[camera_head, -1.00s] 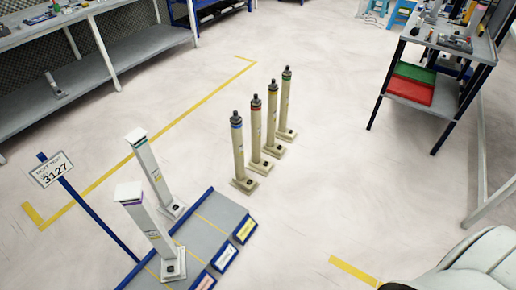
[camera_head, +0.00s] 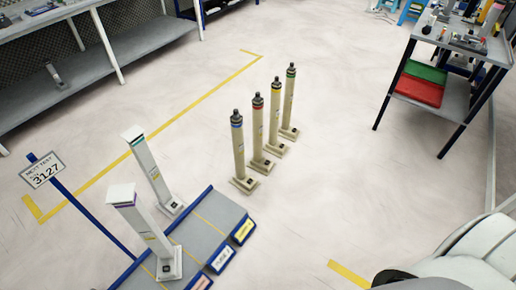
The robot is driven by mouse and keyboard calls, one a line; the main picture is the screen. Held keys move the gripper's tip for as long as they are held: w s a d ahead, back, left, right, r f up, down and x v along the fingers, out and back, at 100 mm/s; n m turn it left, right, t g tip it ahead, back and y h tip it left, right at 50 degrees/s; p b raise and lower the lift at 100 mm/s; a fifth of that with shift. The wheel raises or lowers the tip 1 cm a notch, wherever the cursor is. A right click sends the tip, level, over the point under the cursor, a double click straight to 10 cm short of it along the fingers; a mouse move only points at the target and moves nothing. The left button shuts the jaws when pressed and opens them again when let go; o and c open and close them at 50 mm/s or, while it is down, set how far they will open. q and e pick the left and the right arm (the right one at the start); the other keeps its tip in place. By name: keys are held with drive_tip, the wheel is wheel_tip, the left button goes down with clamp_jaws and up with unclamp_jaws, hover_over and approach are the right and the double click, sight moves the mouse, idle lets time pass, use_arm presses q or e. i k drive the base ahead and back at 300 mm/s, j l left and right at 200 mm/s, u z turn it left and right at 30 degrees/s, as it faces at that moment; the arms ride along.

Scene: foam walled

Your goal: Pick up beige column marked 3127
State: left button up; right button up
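Several beige columns stand upright in a slanting row on the floor, each on a square base with a dark top. One has a blue band (camera_head: 238,155), one a red band (camera_head: 257,135), one a yellow band (camera_head: 274,118) and one a green band (camera_head: 289,102). Their labels are too small to read, so I cannot tell which is marked 3127. Neither gripper shows. A white part of my arm is at the lower right.
Two white columns, one with a purple band (camera_head: 142,228) and one with a green band (camera_head: 151,172), stand by a grey blue-edged platform (camera_head: 208,222). A workbench (camera_head: 95,62) is at upper left. A table (camera_head: 462,48) with green and red trays is at upper right. Open floor lies between.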

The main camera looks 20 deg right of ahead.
sight(262, 166)
drive_tip(key=i+l+u, duration=0.1)
drive_tip(key=l, duration=0.3)
drive_tip(key=i+l+u, duration=0.1)
drive_tip(key=l, duration=0.3)
drive_tip(key=i+l+u, duration=0.15)
drive_tip(key=l, duration=0.3)
drive_tip(key=i+l+u, duration=0.1)
drive_tip(key=i+l, duration=0.15)
drive_tip(key=l, duration=0.15)
drive_tip(key=i+l+u, duration=0.1)
drive_tip(key=l, duration=0.35)
